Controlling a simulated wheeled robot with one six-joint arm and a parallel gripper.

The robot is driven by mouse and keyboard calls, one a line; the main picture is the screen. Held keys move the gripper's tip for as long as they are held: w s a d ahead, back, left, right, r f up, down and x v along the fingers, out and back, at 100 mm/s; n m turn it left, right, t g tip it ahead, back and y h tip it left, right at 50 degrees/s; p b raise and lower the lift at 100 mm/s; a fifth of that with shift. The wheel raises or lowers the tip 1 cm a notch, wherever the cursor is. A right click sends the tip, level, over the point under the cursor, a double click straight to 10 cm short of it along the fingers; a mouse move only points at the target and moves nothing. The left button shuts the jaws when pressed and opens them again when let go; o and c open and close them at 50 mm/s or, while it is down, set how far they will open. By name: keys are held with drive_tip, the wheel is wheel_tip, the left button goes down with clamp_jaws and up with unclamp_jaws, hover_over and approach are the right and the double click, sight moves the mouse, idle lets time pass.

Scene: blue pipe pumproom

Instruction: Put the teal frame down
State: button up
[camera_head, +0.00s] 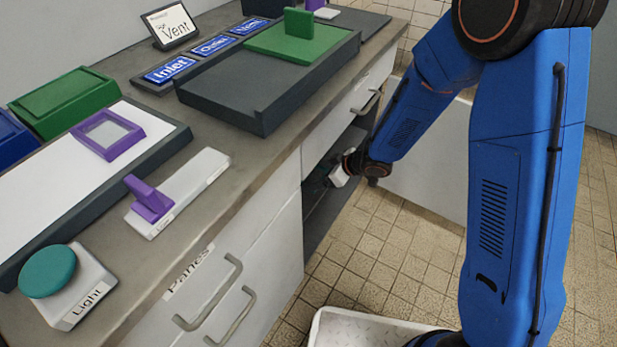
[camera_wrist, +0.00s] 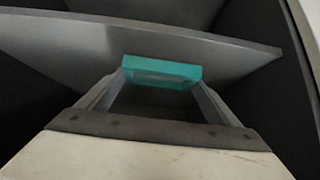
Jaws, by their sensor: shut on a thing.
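The teal frame (camera_wrist: 160,72) shows in the wrist view as a short teal bar between the two fingertips of my gripper (camera_wrist: 162,85). My gripper is shut on it. Only one edge of the frame shows; the rest of its shape is hidden. A grey shelf board (camera_wrist: 230,55) lies just beyond the frame. I cannot tell whether the frame touches it. In the head view my gripper (camera_head: 336,178) reaches into the dark open bay (camera_head: 335,185) under the counter, and the frame is too hidden there to make out clearly.
The counter (camera_head: 215,185) above the bay carries a purple frame (camera_head: 108,134), a purple-handled switch (camera_head: 178,192), a teal Light button (camera_head: 48,270) and a dark tray (camera_head: 255,92). Drawer handles (camera_head: 212,295) stick out to the left. Tiled floor (camera_head: 400,250) is open in front.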

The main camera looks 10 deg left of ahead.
sight(314, 175)
drive_tip(key=shift+w+a, duration=0.3)
drive_tip(key=shift+a, duration=0.6)
drive_tip(key=shift+w+a, duration=0.25)
drive_tip(key=shift+a, duration=0.6)
drive_tip(key=shift+w+f, duration=0.1)
drive_tip(key=shift+f, duration=1.65)
drive_tip(key=shift+f, duration=0.1)
drive_tip(key=o, duration=1.1)
drive_tip(key=shift+d+r, duration=0.15)
drive_tip(key=shift+r, duration=0.2)
drive_tip(key=v, duration=1.1)
drive_tip(key=shift+d+r, duration=0.1)
drive_tip(key=shift+r, duration=0.05)
